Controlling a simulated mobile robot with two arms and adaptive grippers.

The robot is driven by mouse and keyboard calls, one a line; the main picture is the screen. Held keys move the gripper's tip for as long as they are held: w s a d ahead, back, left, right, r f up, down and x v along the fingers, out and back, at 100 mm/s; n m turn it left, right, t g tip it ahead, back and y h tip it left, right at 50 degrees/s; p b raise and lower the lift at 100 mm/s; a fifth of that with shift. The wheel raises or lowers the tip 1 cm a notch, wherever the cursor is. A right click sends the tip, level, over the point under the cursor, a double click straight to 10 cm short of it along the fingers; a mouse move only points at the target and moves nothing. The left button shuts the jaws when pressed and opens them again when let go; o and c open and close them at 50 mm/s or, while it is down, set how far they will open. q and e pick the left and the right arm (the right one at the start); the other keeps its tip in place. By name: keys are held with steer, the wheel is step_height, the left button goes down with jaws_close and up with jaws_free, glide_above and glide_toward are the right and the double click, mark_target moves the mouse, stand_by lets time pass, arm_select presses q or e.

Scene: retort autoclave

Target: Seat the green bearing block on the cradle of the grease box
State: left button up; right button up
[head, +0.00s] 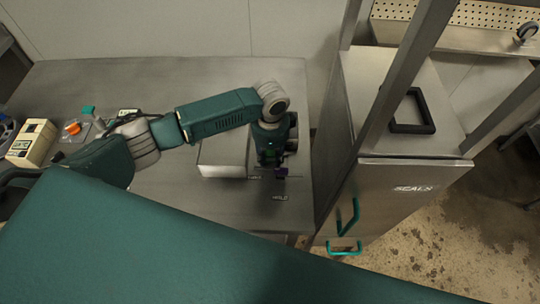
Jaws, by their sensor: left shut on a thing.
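My left gripper (278,170) points down over the right end of the steel table. A pale metal box (222,171) stands just left of the gripper, partly under my left forearm. It may be the grease box, but I cannot make out a cradle. My right gripper is out of view.
The steel table (120,78) has clear room at the back. Small items lie at the left, among them a cream device (31,143), an orange piece (73,128) and a teal piece (88,112). A steel cabinet (405,185) and upright frame bars stand right of the table.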

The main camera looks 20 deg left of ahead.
arm_select(q)
steer(key=shift+s+f, duration=0.45)
steer(key=shift+f, duration=0.15)
steer(key=o, duration=1.2)
steer(key=shift+c, duration=0.2)
steer(key=shift+o, duration=0.6)
steer(key=shift+w+f, duration=0.1)
steer(key=shift+w, duration=0.05)
steer(key=o, duration=0.8)
steer(key=shift+w, duration=0.25)
steer(key=shift+w+r, duration=0.1)
steer(key=shift+r, duration=0.15)
steer(key=shift+r, duration=0.1)
